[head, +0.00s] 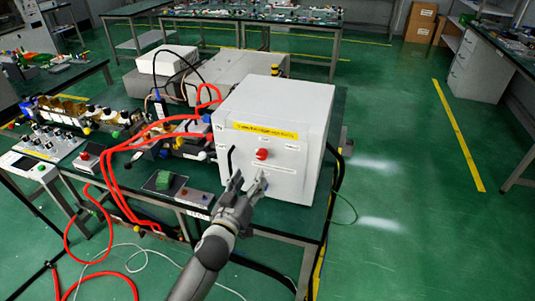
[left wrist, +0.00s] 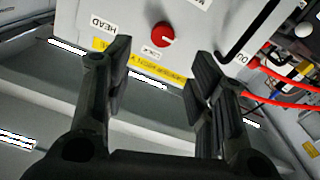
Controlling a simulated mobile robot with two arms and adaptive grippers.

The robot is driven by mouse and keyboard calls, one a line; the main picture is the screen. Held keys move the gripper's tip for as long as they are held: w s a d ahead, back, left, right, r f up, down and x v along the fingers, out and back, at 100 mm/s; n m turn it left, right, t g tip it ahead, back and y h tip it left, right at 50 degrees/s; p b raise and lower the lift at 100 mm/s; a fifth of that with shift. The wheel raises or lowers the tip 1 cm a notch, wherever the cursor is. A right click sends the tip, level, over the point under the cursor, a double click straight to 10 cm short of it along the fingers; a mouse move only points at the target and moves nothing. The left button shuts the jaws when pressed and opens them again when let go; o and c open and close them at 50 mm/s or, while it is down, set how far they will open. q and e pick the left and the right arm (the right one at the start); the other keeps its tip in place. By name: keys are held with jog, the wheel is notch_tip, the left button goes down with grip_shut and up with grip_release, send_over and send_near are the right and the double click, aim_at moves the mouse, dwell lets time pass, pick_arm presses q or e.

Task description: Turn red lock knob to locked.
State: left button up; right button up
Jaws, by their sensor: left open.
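The red lock knob (head: 263,154) is a small round knob on the front of the white box (head: 309,160), below a yellow warning label (head: 265,131). In the left wrist view the knob (left wrist: 162,34) shows ahead of the fingers, with a small pale mark on its face and a small printed label beside it. My left gripper (head: 249,184) is open and empty, in front of the panel and just below the knob in the head view. In the left wrist view its fingers (left wrist: 160,78) are spread, and the knob lies beyond them, apart from both.
A black handle (head: 231,162) stands out from the panel left of the knob. Red hoses (head: 116,175) and bench equipment lie on the table to the left. The green floor (head: 400,180) at right is clear.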

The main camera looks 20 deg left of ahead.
aim_at(261, 156)
pick_arm(q)
jog(key=shift+w+p, duration=0.7)
jog(key=shift+w, duration=4.7)
pick_arm(e)
jog(key=shift+a+r, duration=0.25)
jog(key=shift+r, duration=0.5)
pick_arm(q)
jog(key=c, duration=1)
